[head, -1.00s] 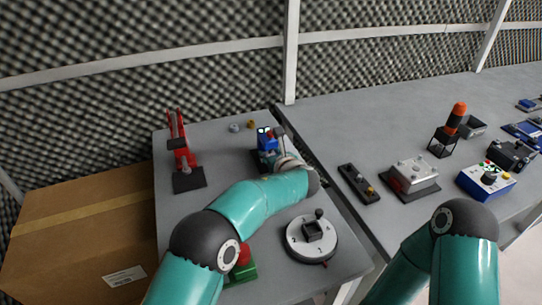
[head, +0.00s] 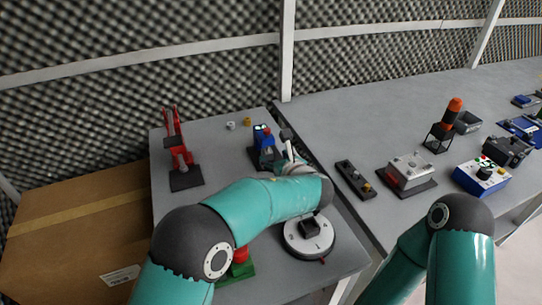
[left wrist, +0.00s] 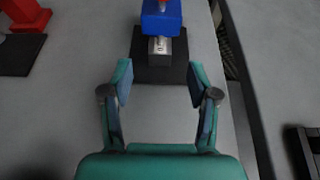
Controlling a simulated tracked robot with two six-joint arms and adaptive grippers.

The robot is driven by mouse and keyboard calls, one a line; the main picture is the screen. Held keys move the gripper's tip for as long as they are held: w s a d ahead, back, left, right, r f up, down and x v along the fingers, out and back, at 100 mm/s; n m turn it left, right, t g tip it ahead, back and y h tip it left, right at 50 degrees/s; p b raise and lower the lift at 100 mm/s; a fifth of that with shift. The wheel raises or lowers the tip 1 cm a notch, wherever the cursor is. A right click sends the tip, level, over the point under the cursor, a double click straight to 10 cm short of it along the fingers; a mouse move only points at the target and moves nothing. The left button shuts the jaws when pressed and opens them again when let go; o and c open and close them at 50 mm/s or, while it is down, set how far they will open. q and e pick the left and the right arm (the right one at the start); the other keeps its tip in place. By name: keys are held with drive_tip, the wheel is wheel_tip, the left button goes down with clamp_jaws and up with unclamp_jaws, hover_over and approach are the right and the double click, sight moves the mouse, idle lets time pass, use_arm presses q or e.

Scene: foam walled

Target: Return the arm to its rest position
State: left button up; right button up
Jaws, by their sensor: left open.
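My left arm reaches over the left table (head: 215,185). In the left wrist view my left gripper (left wrist: 160,82) is open, with nothing between its fingers. In the head view the gripper (head: 290,152) is small and partly hidden by its own wrist. It is just right of a blue device on a dark base (head: 263,137). The left wrist view shows the blue device (left wrist: 161,18) ahead of the fingertips, apart from them, with a metal block at its front. My right arm shows at the lower right; its gripper is out of view.
A red stand (head: 180,155) is at the left of the table. A round white dial unit (head: 296,247) and a green-based red button (head: 240,270) lie near my left forearm. A cardboard box (head: 75,235) is at left. Several devices, including a bar switch (head: 355,180), stand on the right table.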

sight(269, 155)
use_arm(q)
drive_tip(key=shift+s+d+r, duration=0.1)
drive_tip(key=shift+s+r, duration=0.05)
drive_tip(key=shift+s, duration=0.15)
drive_tip(key=x, duration=0.7)
drive_tip(key=shift+f+b, duration=0.25)
drive_tip(key=shift+b, duration=0.05)
drive_tip(key=shift+s+d+r+b, duration=0.15)
drive_tip(key=shift+s+b, duration=0.1)
drive_tip(key=shift+s, duration=0.25)
drive_tip(key=shift+s+d+b, duration=0.15)
drive_tip(key=shift+s+b, duration=0.05)
drive_tip(key=shift+s, duration=0.3)
drive_tip(key=shift+s+d+r+b, duration=0.15)
drive_tip(key=shift+s+b, duration=0.1)
drive_tip(key=shift+s, duration=0.25)
drive_tip(key=shift+f, duration=0.1)
drive_tip(key=shift+w, duration=0.1)
